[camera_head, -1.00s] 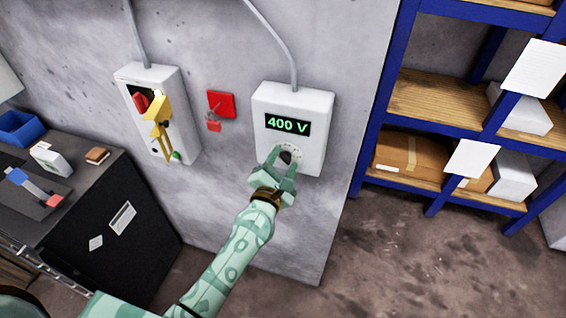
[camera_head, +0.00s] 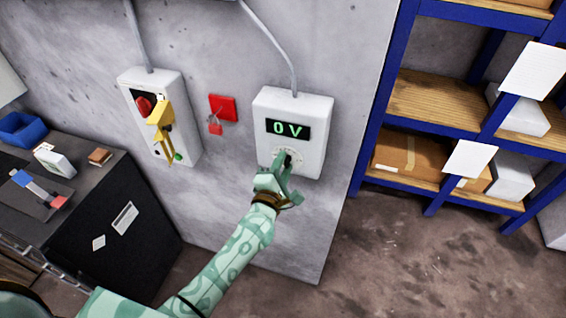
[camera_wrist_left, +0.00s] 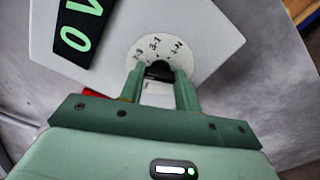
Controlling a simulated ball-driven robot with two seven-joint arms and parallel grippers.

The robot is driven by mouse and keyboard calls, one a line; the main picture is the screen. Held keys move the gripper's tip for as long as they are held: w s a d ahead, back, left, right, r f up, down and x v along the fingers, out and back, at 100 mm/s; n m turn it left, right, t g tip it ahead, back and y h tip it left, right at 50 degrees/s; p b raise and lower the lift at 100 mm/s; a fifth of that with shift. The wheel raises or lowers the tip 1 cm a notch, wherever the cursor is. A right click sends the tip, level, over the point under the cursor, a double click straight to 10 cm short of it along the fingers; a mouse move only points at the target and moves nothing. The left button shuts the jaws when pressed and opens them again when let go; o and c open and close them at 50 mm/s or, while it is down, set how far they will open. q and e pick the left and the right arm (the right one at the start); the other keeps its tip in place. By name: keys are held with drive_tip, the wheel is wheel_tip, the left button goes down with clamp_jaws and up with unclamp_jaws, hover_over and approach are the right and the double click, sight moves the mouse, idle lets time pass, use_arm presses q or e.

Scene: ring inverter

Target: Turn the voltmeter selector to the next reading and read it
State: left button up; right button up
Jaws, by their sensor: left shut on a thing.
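The voltmeter (camera_head: 308,104) is a white box on the grey wall, right of centre in the head view. Its display (camera_head: 288,130) reads "0 V" in green. The black selector knob (camera_wrist_left: 158,70) sits on a round white dial (camera_wrist_left: 160,45) below the display, with small printed labels only partly legible in the wrist view. My left gripper (camera_head: 285,161) is shut on the knob, one finger on each side, and looks turned at the wrist. The fingers hide part of the knob and dial. My right gripper is in neither view.
A white switch box (camera_head: 148,82) with a red knob and a yellow piece hangs to the left, a red plate with padlock (camera_head: 222,107) between. A dark bench (camera_head: 75,215) stands at the lower left, blue shelving (camera_head: 376,130) at the right. Floor below is clear.

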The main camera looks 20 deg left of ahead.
use_arm(q)
drive_tip(key=shift+m+p, duration=0.95)
drive_tip(key=shift+m, duration=1.15)
drive_tip(key=o, duration=1)
drive_tip(key=shift+s+a+b, duration=0.2)
drive_tip(key=shift+s+b, duration=0.3)
drive_tip(key=shift+s, duration=7.7)
